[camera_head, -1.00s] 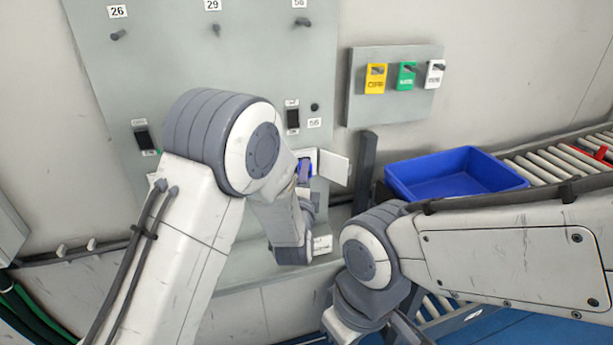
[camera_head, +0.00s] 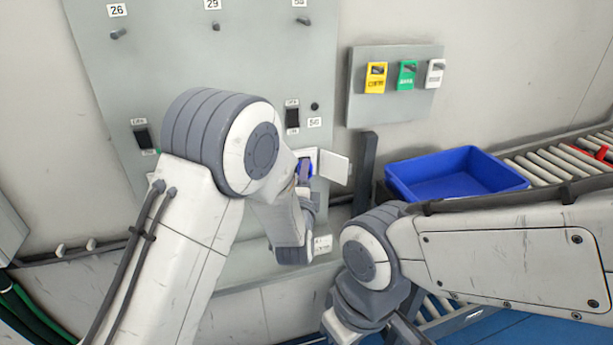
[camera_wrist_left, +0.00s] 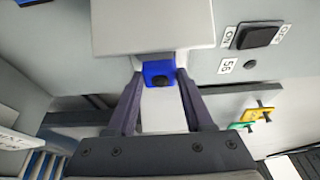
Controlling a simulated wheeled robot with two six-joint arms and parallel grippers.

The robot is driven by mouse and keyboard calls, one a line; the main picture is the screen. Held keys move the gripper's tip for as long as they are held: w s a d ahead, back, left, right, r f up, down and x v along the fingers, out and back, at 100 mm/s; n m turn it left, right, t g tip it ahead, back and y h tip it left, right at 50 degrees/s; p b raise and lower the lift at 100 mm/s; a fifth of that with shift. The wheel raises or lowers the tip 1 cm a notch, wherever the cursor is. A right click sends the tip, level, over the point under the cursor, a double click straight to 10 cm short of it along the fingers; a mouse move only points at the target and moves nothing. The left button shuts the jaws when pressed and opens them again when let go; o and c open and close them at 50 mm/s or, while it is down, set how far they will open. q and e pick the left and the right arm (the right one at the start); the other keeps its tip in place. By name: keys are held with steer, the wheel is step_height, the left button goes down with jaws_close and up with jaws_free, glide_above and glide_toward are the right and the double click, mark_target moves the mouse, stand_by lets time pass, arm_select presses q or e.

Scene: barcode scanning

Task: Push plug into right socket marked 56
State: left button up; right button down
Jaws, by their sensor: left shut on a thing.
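A blue plug (camera_wrist_left: 158,74) with a black end shows between the fingers of my left gripper (camera_wrist_left: 160,85) in the left wrist view. The fingers are shut on it. In the head view a bit of blue (camera_head: 306,168) shows at the socket box, partly hidden by my left arm. The right socket (camera_head: 308,155) is low on the grey panel, below a black switch and a label reading 56 (camera_head: 314,122). Its white flap (camera_head: 335,167) stands open to the right. The plug is at the socket; how deep it sits is hidden. My right gripper's fingers are out of view.
A black switch (camera_head: 292,117) is above the socket, and another switch (camera_head: 143,138) is at the left. A dark post (camera_head: 364,165) stands right of the flap. A blue bin (camera_head: 455,175) sits by a roller conveyor (camera_head: 545,165). Coloured tags (camera_head: 407,75) hang on a board.

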arm_select(q)
steer(key=shift+w+a, duration=0.15)
steer(key=shift+w, duration=0.35)
steer(key=o, duration=1.4)
steer(key=shift+c, duration=0.2)
steer(key=s+b, duration=0.2)
steer(key=s, duration=0.8)
steer(key=shift+s+a, duration=0.25)
steer(key=shift+a, duration=0.15)
